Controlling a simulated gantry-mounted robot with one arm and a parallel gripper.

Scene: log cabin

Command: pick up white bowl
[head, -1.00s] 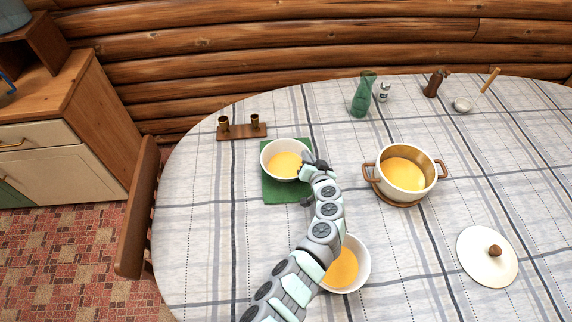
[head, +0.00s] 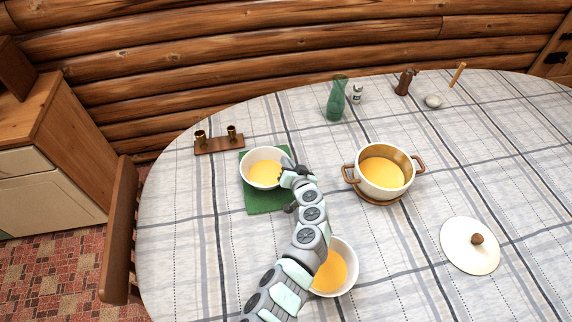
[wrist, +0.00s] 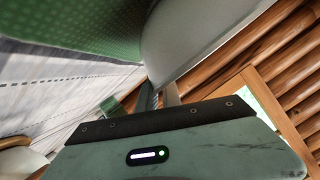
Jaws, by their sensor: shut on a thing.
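A white bowl (head: 247,178) of yellow-orange soup is over the green napkin (head: 268,201) at the table's left. My gripper (head: 285,173) is shut on its right side wall. In the wrist view the pale bowl wall (wrist: 190,35) comes down to the gripper's fingers (wrist: 160,97), with the green napkin (wrist: 75,25) beside it. The bowl looks about level; I cannot tell whether it is clear of the napkin. A second white bowl (head: 350,277) of the same soup stands nearer, partly hidden by my arm.
A two-handled pot (head: 377,193) of soup stands right of my gripper, with its lid (head: 462,256) further right. A green vase (head: 337,103) and shakers stand at the back. A chair (head: 120,240) borders the left edge.

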